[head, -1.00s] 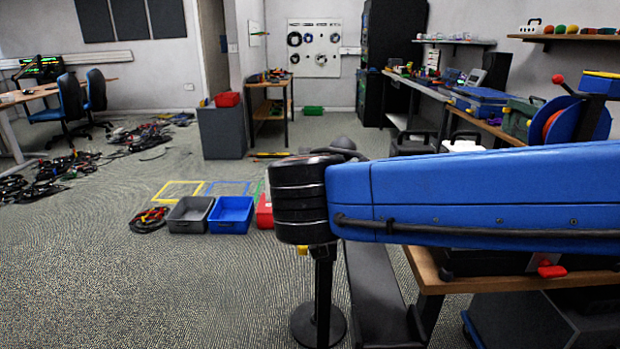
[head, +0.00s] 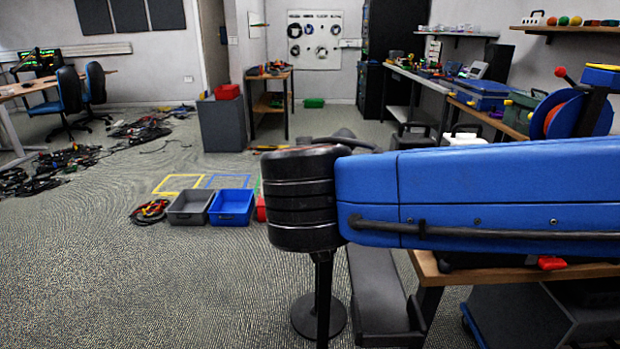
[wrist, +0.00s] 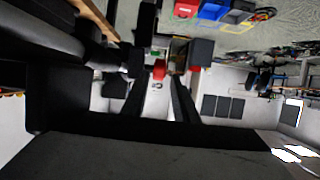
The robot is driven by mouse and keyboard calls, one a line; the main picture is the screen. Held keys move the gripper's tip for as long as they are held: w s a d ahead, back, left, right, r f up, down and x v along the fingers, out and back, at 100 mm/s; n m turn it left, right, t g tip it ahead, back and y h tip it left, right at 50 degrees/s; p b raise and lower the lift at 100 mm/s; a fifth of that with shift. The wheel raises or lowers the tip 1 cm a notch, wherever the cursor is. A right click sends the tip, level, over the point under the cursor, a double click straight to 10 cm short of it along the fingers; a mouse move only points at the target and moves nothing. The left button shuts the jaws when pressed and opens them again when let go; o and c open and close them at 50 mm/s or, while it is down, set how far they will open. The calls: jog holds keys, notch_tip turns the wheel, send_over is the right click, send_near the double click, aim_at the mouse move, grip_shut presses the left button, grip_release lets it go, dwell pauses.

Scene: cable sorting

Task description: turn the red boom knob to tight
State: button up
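My gripper (wrist: 157,88) shows in the wrist view as two dark fingers standing apart. It looks open, with nothing held between them. A small red piece (wrist: 158,69) shows in the gap, near the fingertips; I cannot tell whether it is the boom knob or how far off it is. In the head view my blue arm and its black joint cover the gripper and the area behind. A black post on a round base (head: 318,318) stands below the joint. No knob can be clearly made out on it.
A wooden bench (head: 428,272) is at the right, under my arm, with a red item (head: 551,263) by its edge. A blue reel (head: 562,115) stands behind. Grey (head: 190,207) and blue (head: 232,207) bins sit on the floor. The carpet at left front is clear.

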jog(key=v, duration=1.3)
jog(key=shift+f, duration=0.1)
jog(key=shift+w, duration=0.1)
dwell(0.3)
